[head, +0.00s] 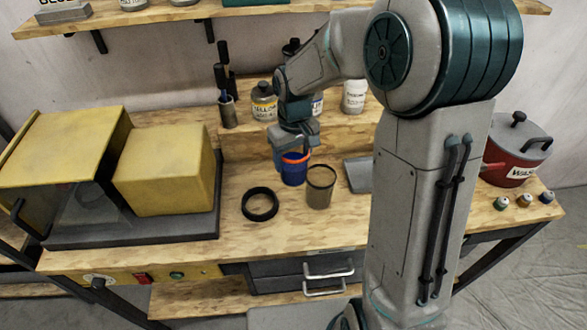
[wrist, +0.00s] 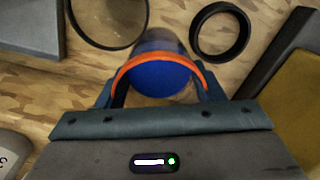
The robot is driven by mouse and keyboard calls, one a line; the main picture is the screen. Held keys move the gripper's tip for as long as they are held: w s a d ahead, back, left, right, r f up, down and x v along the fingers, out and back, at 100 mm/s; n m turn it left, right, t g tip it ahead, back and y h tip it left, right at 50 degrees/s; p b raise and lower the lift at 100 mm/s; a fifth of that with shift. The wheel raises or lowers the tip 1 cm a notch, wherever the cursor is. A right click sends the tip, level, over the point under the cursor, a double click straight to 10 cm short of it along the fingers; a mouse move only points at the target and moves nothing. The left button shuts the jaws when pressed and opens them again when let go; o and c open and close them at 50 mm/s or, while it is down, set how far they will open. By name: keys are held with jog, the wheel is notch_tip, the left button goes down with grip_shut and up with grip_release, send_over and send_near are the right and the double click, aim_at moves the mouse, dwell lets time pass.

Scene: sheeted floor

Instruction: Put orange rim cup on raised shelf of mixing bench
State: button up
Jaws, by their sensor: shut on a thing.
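The orange rim cup (head: 293,174) is blue with an orange rim and stays upright in the head view, over the middle of the mixing bench (head: 215,240). My gripper (head: 292,151) points down and is shut on the cup near its rim. In the wrist view the cup (wrist: 158,78) sits between the two fingers of my gripper (wrist: 159,90). I cannot tell whether its base touches the bench top. The raised shelf (head: 246,148) runs along the back of the bench, behind the cup, partly hidden by my arm.
A yellow machine (head: 165,170) stands left, a red pot (head: 512,160) right.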

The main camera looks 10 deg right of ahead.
aim_at(293, 171)
jog(key=shift+f, duration=2.6)
jog(key=shift+f, duration=0.25)
jog(key=o, duration=1.2)
jog(key=shift+r, duration=0.1)
jog(key=shift+r, duration=0.15)
